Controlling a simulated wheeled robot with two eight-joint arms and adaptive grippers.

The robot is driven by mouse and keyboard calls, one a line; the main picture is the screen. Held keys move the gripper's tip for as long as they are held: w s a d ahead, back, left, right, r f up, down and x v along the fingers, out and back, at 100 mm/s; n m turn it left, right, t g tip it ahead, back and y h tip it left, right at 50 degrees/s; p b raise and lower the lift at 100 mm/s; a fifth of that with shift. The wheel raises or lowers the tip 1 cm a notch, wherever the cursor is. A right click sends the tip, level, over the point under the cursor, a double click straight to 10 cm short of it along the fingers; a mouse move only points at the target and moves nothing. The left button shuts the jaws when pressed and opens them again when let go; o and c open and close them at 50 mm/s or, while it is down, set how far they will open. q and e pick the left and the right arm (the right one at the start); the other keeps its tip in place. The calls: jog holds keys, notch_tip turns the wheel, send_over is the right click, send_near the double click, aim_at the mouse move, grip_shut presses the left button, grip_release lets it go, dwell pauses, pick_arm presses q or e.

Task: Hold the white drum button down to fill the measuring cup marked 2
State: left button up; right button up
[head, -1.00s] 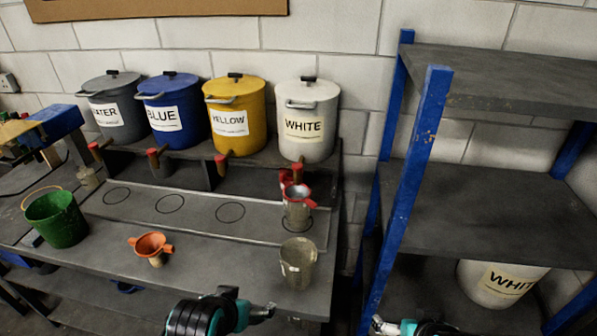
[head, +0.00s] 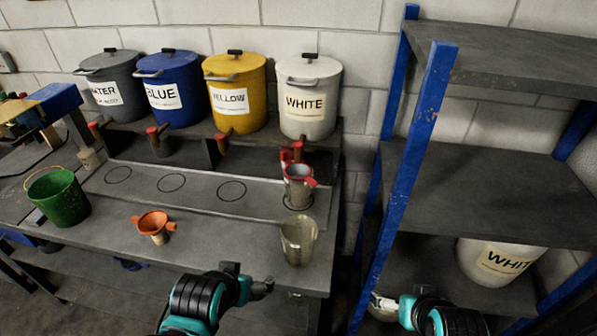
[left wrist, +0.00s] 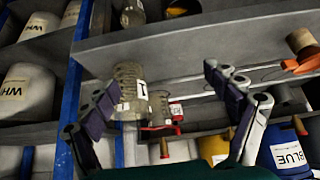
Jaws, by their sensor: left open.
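The white drum (head: 308,100) stands at the right end of the drum row in the head view, with a red-topped tap (head: 291,153) below it. No 2 is legible. My left gripper (head: 262,288) is open and empty in front of the bench. My right gripper (head: 383,303) is low by the shelf; its jaws are unclear.
Water (head: 112,92), blue (head: 165,90) and yellow (head: 235,95) drums stand left of the white one. An orange funnel (head: 152,224) and green bucket (head: 60,196) are on the bench. A blue-posted shelf (head: 480,195) stands close on the right.

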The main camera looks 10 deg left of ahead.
pick_arm(q)
grip_shut()
dwell(1.2)
